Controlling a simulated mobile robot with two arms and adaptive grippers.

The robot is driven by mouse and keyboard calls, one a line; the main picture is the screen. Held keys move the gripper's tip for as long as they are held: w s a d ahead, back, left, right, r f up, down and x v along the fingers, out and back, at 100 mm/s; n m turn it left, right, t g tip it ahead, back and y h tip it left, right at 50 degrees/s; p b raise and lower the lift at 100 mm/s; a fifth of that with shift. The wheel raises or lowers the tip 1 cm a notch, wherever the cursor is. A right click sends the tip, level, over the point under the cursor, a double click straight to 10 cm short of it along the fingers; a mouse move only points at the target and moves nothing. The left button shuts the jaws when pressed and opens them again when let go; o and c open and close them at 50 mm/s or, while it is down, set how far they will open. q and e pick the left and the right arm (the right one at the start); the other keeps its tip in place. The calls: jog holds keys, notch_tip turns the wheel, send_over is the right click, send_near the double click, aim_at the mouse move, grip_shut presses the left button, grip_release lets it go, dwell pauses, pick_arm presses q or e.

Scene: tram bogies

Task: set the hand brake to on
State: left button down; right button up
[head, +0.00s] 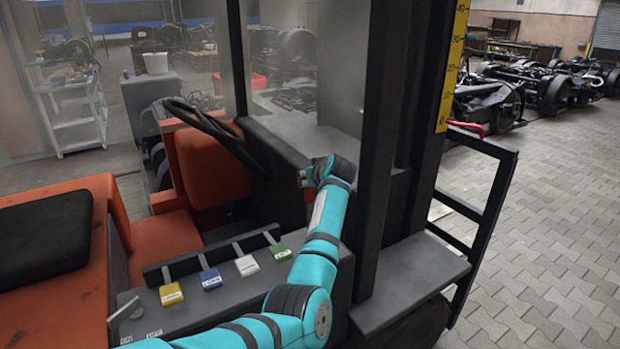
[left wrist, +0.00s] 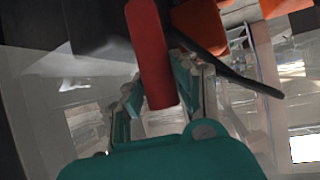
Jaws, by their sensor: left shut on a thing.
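My left gripper (head: 304,178) reaches over the side console to the front of the forklift's cab, by the dark dashboard. In the left wrist view, the red hand brake handle (left wrist: 150,50) stands between the fingers of my left gripper (left wrist: 163,92), which is shut on it. My right gripper is in neither view.
A black steering wheel (head: 203,118) is left of my gripper. A small grey lever (head: 125,310) sits by ON and OFF labels. The dark mast (head: 378,130) stands close on the right.

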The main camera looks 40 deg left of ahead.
pick_arm(q)
jog(key=c, duration=1.3)
grip_release()
jog(key=shift+w+r, duration=0.1)
jog(key=shift+r, duration=0.1)
jog(key=shift+c, duration=0.2)
jog(key=o, duration=0.4)
jog(key=shift+a+f, duration=0.15)
jog(key=shift+f, duration=0.05)
jog(key=shift+c, duration=0.2)
jog(key=v, duration=1.2)
